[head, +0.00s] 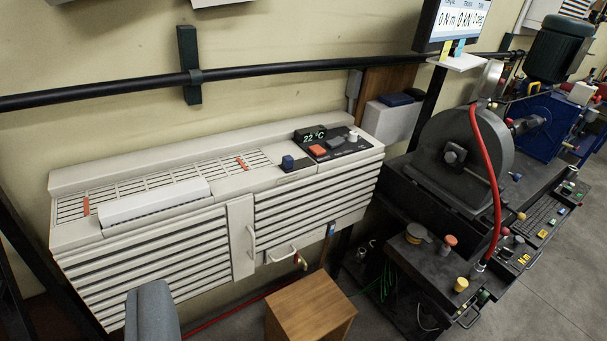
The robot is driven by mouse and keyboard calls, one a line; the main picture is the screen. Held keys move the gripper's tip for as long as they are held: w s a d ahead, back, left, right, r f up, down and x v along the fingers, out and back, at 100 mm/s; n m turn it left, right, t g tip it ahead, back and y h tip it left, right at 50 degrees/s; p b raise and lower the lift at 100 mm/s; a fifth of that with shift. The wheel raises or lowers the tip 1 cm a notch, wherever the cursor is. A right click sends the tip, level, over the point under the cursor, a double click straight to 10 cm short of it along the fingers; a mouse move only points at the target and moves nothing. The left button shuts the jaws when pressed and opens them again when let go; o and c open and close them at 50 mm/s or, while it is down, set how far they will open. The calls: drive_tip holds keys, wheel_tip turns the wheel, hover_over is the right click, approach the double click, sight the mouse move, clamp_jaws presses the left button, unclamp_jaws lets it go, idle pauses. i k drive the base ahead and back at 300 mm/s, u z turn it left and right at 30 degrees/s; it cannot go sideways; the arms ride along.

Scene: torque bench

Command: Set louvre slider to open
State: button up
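A beige heater or air-conditioning unit (150,259) stands along the wall, left of centre. A small blue knob (288,162) stands on its top, left of the dark control panel (335,146); it may be the louvre slider, but no label is readable. A pale flap (155,202) lies over the front left of the top grille (190,172) and looks lowered. Orange tabs sit on the grille, one at the left (86,206) and one at the right (243,163). My gripper does not show.
The panel has a display reading 22 °C (313,135), a red-orange button (317,150) and a pale knob (353,136). A wooden box (311,309) and a grey rounded object (152,312) stand in front. A dark test bench (450,200) with a red hose (487,175) fills the right.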

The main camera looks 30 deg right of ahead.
sight(287, 161)
drive_tip(key=u, duration=0.05)
drive_tip(key=k, duration=0.85)
drive_tip(key=z, duration=0.7)
drive_tip(key=i, duration=2.25)
drive_tip(key=u, duration=0.3)
